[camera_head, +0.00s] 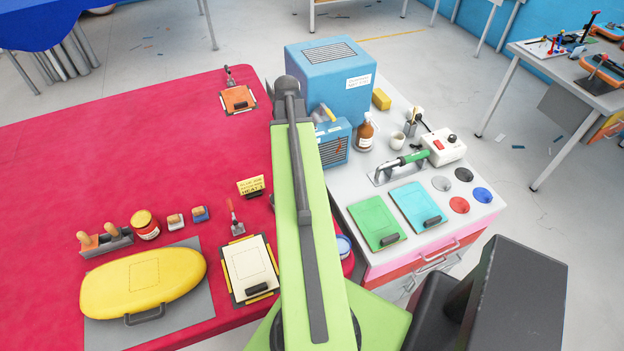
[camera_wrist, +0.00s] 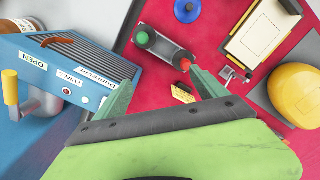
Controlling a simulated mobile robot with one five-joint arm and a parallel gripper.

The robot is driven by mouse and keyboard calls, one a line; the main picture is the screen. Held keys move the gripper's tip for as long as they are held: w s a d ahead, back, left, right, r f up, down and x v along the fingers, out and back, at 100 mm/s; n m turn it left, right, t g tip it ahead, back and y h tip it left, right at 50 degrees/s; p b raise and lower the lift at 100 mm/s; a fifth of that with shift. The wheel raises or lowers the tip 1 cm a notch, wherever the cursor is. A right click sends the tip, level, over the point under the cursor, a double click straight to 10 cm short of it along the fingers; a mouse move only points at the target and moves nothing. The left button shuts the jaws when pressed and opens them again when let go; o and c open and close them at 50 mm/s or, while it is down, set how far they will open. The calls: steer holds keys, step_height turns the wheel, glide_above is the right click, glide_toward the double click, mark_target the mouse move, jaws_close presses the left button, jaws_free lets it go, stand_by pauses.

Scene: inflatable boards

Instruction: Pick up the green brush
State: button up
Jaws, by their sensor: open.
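My gripper (camera_wrist: 163,80) is open and empty in the wrist view, with its two green fingers spread apart. Just beyond the fingertips, a grey holder (camera_wrist: 163,47) lies on the red surface. A round green piece (camera_wrist: 145,37) sits at its left end; it may be the end of the green brush, but its full shape does not show. A red piece (camera_wrist: 185,64) is at the holder's right end, near the right fingertip. In the head view my arm covers this holder, and the gripper's fingers cannot be made out there.
On the red table (camera_head: 60,190) stand a yellow inflatable board (camera_head: 145,283), a framed pad (camera_head: 250,268), a scraper (camera_head: 235,222) and a yellow card (camera_head: 251,187). A blue vented box (camera_wrist: 60,75) is left of my fingers. A blue-topped tin (camera_wrist: 187,9) stands beyond the holder.

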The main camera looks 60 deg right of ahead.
steer(key=s+d, duration=0.4)
steer(key=s, duration=0.1)
steer(key=f+b, duration=0.7)
steer(key=b, duration=0.1)
steer(key=f+b, duration=0.4)
steer(key=shift+w+a+f, duration=0.15)
steer(key=shift+w+f, duration=0.15)
steer(key=shift+f, duration=0.05)
steer(key=shift+r, duration=0.1)
steer(key=f+b, duration=0.5)
steer(key=shift+s+a+f, duration=0.1)
steer(key=shift+s+f, duration=0.1)
steer(key=shift+s, duration=0.2)
steer(key=shift+r, duration=0.2)
steer(key=c, duration=1.4)
